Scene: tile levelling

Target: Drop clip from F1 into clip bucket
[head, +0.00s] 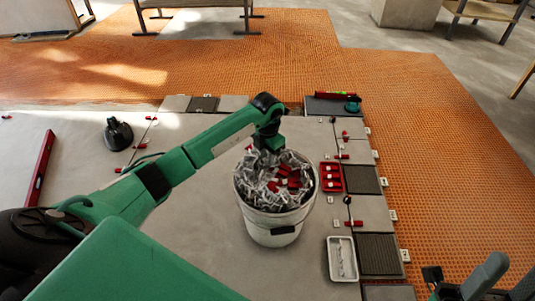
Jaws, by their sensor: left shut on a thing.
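The clip bucket (272,228) is a round white pail standing on the grey tiles near the middle of the head view. It is filled with clear clips and several red pieces. My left gripper (271,152) points down over the bucket's far side, close above the heap. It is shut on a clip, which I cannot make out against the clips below. Dark and grey parts at the lower right corner look like my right gripper (470,282); its jaws are unclear.
Right of the bucket lie a red tray (331,177) and a white tray (342,259). A black suction cup tool (118,134) stands at left, near a red level (41,168). Another level (335,94) lies at the back. Tiles with clips and red wedges edge the orange mat (440,150).

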